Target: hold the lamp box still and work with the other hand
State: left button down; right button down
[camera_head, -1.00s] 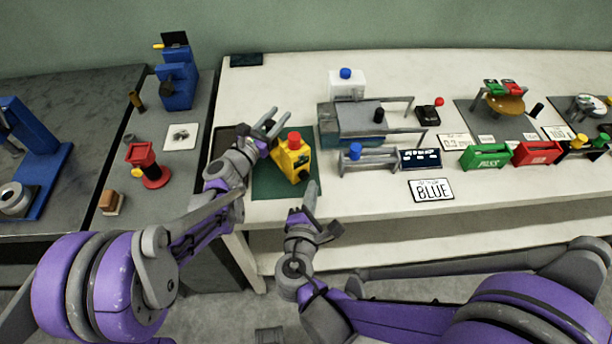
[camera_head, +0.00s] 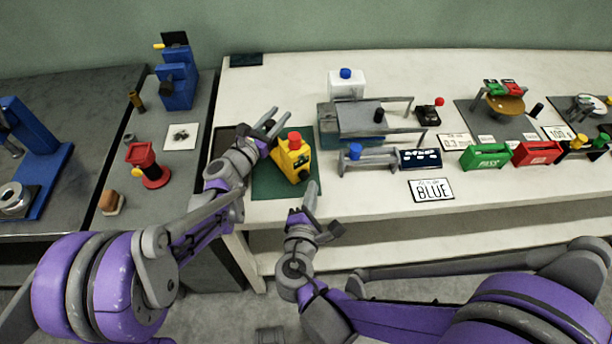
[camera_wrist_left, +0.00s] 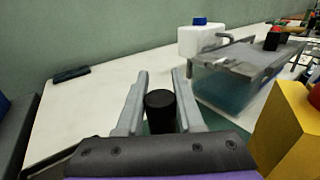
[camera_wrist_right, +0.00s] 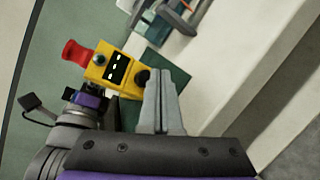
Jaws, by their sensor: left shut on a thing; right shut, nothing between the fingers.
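The yellow lamp box (camera_head: 293,158) with a red lamp on top stands on a dark green mat (camera_head: 267,188) at the left of the white bench. My left gripper (camera_head: 275,122) is at its far left side, shut on a black cylinder (camera_wrist_left: 160,112); whether this joins the box is unclear. The right wrist view shows the box's dark display (camera_wrist_right: 117,69) and a black knob (camera_wrist_right: 142,78) on its side. My right gripper (camera_wrist_right: 160,75) is shut and empty, close to that knob; contact cannot be told. It is in front of the box in the head view.
Right of the box stand a metal-framed teal bin (camera_head: 350,119) and a rail fixture with a blue knob (camera_head: 355,151). Green (camera_head: 486,156) and red (camera_head: 537,152) holders stand further right. A red stand (camera_head: 150,167) is on the grey table.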

jog(key=shift+w, duration=0.1)
dwell(0.7)
jog(key=shift+w+a, duration=0.25)
jog(key=shift+w+a, duration=0.25)
jog(key=shift+w, duration=0.25)
dwell(1.0)
jog(key=shift+s, duration=0.15)
jog(key=shift+s+d, duration=0.45)
jog(key=shift+s, duration=0.25)
jog(key=shift+s+d, duration=0.45)
jog(key=shift+s, duration=0.3)
jog(key=shift+s+d, duration=0.4)
jog(key=shift+s, duration=0.3)
jog(key=shift+s+d, duration=0.45)
jog(key=shift+s, duration=0.3)
